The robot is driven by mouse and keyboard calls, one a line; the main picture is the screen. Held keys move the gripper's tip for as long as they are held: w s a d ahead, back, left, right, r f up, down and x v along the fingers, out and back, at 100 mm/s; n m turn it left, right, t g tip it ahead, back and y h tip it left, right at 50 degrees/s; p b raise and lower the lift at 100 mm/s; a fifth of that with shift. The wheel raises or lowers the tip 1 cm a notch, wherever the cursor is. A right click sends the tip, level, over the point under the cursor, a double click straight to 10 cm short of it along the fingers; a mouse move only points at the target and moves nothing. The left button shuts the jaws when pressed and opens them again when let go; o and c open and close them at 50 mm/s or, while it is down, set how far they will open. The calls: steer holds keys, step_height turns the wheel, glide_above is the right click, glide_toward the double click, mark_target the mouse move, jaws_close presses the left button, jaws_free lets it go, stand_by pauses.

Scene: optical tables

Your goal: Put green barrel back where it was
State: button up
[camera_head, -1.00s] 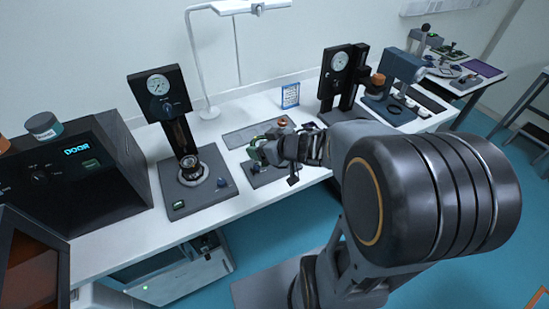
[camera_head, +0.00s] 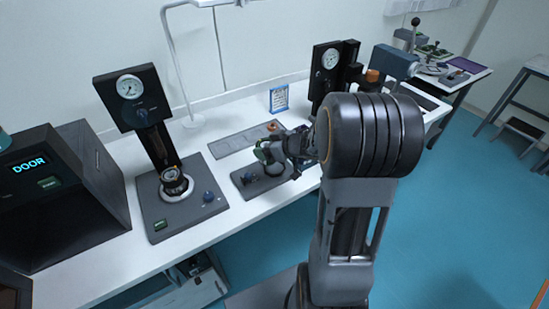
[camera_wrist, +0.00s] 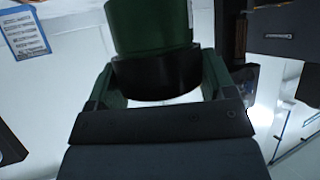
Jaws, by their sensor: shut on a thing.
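The green barrel (camera_wrist: 150,28) fills the top middle of the wrist view, with a black band at its lower end. My gripper (camera_wrist: 160,80) is shut on it, with one finger on each side of the black band. In the head view my gripper (camera_head: 266,153) is over the bench, above or beside a small dark base plate (camera_head: 246,182). Only a small green patch shows there, and my arm partly hides it. I cannot tell whether the barrel touches anything below.
A grey tray strip (camera_head: 232,141) with an orange-brown ring-like item (camera_head: 273,127) lies behind my gripper. A gauge press (camera_head: 148,125) stands to the left, another (camera_head: 325,75) to the right. A blue-framed sign (camera_head: 279,98) stands at the back. A black DOOR box (camera_head: 60,200) is far left.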

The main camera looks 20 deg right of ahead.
steer(key=shift+w+d+f+b, duration=0.1)
steer(key=shift+w+d+f, duration=0.45)
steer(key=shift+f, duration=0.85)
steer(key=shift+w+d+f+b, duration=0.1)
steer(key=shift+w+d+f, duration=0.4)
steer(key=shift+f, duration=0.95)
steer(key=shift+w+d+f+b, duration=0.1)
steer(key=shift+w+d+f, duration=0.15)
steer(key=shift+d+f, duration=0.85)
steer(key=shift+a+f, duration=0.35)
steer(key=shift+f, duration=0.15)
steer(key=o, duration=1)
steer(key=shift+o, duration=0.2)
